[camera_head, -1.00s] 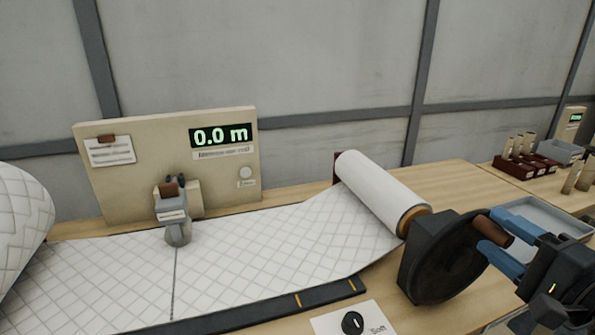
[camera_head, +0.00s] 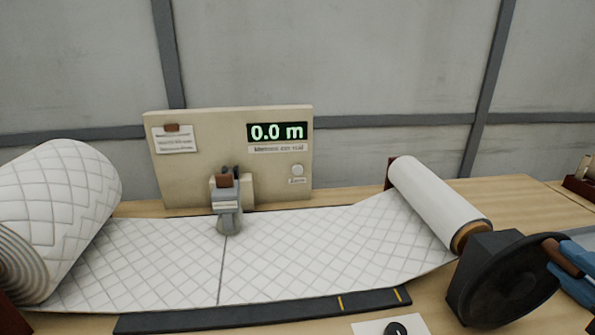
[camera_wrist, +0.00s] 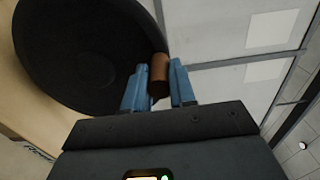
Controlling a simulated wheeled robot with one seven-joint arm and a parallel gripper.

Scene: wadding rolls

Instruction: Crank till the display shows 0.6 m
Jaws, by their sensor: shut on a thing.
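The display (camera_head: 277,132) on the beige panel reads 0.0 m. The black crank wheel (camera_head: 512,287) is at the right end of the take-up roll (camera_head: 436,204). My gripper (camera_head: 572,265) is at the right edge of the head view, with its blue fingers at the brown crank handle (camera_head: 563,258). In the wrist view my gripper (camera_wrist: 159,82) is shut on the brown handle (camera_wrist: 159,68), one finger on each side, at the rim of the black wheel (camera_wrist: 85,50). White quilted wadding (camera_head: 290,252) runs from the big roll (camera_head: 55,215) at the left to the take-up roll.
A grey device (camera_head: 227,210) stands at the wadding in front of the panel. A dark strip with orange marks (camera_head: 260,310) runs along the front, and a black knob (camera_head: 397,329) is partly cut off.

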